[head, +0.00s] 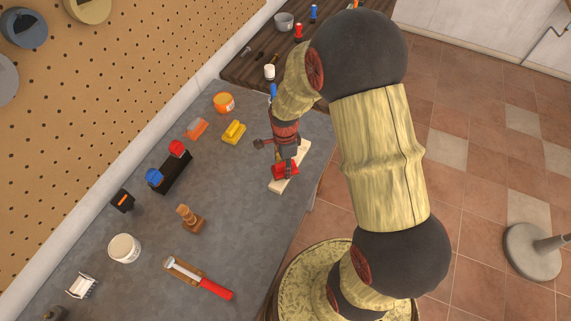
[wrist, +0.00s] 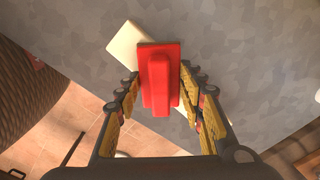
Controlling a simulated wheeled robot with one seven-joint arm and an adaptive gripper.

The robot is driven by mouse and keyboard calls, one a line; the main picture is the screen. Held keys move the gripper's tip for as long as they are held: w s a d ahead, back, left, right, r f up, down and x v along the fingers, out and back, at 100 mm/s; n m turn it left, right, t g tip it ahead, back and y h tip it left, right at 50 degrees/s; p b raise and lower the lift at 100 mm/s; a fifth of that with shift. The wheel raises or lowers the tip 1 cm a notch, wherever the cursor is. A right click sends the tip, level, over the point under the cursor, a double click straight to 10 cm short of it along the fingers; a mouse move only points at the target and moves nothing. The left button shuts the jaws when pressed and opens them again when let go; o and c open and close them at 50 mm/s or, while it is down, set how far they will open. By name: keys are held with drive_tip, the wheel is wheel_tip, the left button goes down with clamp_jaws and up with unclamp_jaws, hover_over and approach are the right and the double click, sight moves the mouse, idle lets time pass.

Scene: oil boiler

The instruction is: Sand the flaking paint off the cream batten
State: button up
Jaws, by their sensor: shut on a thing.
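The cream batten (head: 303,152) lies at a slant on the grey bench, near its right edge. In the wrist view its pale end (wrist: 122,40) shows past the red tool. My gripper (head: 286,160) is over the batten and shut on a red sanding block (head: 282,171). In the wrist view the block (wrist: 160,78) sits between my fingertips, with its raised handle facing the camera. The block lies across the batten and hides its middle. I cannot tell whether its underside touches the wood. No flaking paint can be made out.
A yellow block (head: 233,132), an orange tool (head: 196,128) and an orange roll (head: 224,103) stand behind on the bench (head: 235,215). A black holder (head: 170,172), a wooden tool (head: 189,218), a white tub (head: 124,248) and a red-handled tool (head: 216,289) are to the left.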

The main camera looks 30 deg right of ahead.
drive_tip(key=shift+w+d, duration=0.7)
drive_tip(key=shift+d, duration=0.25)
drive_tip(key=shift+s+a, duration=0.7)
drive_tip(key=shift+a, duration=0.25)
drive_tip(key=shift+w+d, duration=0.65)
drive_tip(key=shift+d, duration=0.3)
drive_tip(key=shift+s+a, duration=0.65)
drive_tip(key=shift+a, duration=0.3)
drive_tip(key=shift+w+d, duration=0.3)
drive_tip(key=shift+d, duration=0.2)
drive_tip(key=shift+r+p, duration=2.6)
drive_tip(key=shift+r, duration=0.95)
